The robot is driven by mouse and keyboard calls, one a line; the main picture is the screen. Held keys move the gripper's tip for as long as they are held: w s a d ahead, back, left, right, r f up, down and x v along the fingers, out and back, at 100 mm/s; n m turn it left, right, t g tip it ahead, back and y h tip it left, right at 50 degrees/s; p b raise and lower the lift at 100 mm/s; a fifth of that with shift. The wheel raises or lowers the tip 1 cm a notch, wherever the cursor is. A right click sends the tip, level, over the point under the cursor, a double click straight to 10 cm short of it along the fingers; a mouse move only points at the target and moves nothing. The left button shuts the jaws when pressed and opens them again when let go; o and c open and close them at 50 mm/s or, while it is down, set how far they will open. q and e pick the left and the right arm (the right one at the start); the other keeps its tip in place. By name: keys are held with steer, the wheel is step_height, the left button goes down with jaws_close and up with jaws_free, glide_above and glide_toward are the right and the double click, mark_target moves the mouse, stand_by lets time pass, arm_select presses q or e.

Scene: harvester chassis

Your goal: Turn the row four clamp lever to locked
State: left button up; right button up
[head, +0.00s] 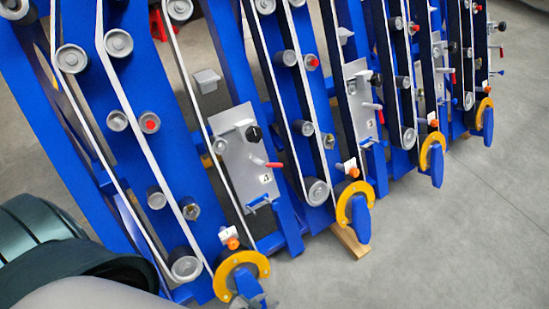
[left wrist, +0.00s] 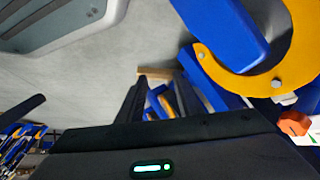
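The row four clamp lever appears to be the small red-tipped lever (head: 501,53) at the far right end of the machine in the head view. It is small there and I cannot read its position or its row mark. My left gripper (left wrist: 157,82) shows in the left wrist view as two dark fingers standing apart with nothing between them. A blue and yellow guard (left wrist: 260,75) is to the right of the fingers. The lever does not show in the left wrist view. My right gripper is not in view.
Blue frames with rollers and belts fill the head view. Nearer red levers (head: 275,165) (head: 372,107) sit on grey plates (head: 240,150). Yellow guards (head: 240,262) (head: 345,195) (head: 428,150) jut out along the base. Bare concrete floor (head: 440,240) lies at the lower right.

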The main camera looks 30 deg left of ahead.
arm_select(q)
steer(key=w+d+r+n+t+b, duration=0.2)
steer(key=w+r, duration=0.1)
steer(key=w, duration=0.4)
steer(key=w+d+r+n+t+b, duration=0.1)
steer(key=w+r+t+b, duration=0.15)
steer(key=w, duration=0.35)
steer(key=n+y+b, duration=0.9)
steer(key=n+y, duration=0.5)
steer(key=n, duration=0.8)
glide_toward(273, 165)
steer(key=shift+s+d+f+t, duration=0.1)
steer(key=shift+s+d+f, duration=0.15)
steer(key=shift+d, duration=0.3)
steer(key=shift+s+d+f+t, duration=0.1)
steer(key=shift+d+f, duration=0.3)
steer(key=shift+d, duration=0.15)
steer(key=shift+s+d+f+t, duration=0.1)
steer(key=shift+s+d+f, duration=0.15)
steer(key=shift+d, duration=0.3)
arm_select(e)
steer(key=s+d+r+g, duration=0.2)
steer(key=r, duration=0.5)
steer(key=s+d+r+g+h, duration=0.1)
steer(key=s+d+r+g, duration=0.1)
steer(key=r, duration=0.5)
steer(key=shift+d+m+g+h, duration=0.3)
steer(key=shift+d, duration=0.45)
